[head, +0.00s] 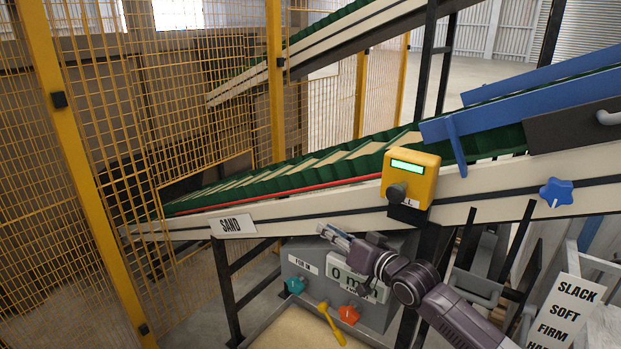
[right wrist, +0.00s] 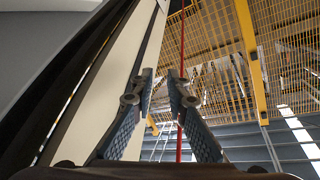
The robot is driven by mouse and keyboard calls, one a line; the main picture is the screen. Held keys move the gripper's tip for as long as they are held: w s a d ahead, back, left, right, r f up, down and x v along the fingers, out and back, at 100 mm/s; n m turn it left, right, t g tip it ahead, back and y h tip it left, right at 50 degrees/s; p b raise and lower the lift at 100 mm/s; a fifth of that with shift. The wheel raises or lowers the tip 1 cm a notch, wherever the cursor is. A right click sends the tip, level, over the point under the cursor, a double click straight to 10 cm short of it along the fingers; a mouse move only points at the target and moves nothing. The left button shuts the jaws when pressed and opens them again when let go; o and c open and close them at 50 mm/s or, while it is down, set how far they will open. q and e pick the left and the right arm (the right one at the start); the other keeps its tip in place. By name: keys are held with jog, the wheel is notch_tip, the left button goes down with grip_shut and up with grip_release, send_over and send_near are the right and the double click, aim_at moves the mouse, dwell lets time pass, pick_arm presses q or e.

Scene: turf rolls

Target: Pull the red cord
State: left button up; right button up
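The red cord (head: 285,187) runs along the near side of the sloping green conveyor, from the lower left up to the yellow box. My right gripper (head: 326,232) is below the conveyor's cream side rail, apart from the cord. In the right wrist view the gripper (right wrist: 161,80) is open, with a gap between its fingertips and nothing held. There the red cord (right wrist: 182,40) runs upright beyond the fingers, partly hidden by the right-hand finger. My left gripper is not in view.
A yellow box (head: 427,171) with a green display and dark knob sits on the cream rail (head: 330,220). A SAND sign (head: 233,224) hangs further left. Below my gripper is a grey unit (head: 378,313) with coloured knobs. Yellow mesh fencing (head: 200,130) stands behind.

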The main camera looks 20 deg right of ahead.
jog(key=t+y, duration=0.1)
send_near(311, 189)
jog(key=w, duration=0.2)
jog(key=p+x, duration=0.2)
jog(key=x, duration=0.5)
jog(key=shift+w+a, duration=0.15)
jog(key=shift+a, duration=0.15)
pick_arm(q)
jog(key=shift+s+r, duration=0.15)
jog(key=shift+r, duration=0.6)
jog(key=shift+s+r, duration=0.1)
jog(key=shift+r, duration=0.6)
pick_arm(e)
jog(key=shift+w+a+f, duration=0.15)
jog(key=shift+w, duration=0.35)
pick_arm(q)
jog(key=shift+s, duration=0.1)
pick_arm(e)
jog(key=shift+c, duration=0.4)
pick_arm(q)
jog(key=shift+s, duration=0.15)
pick_arm(e)
grip_shut()
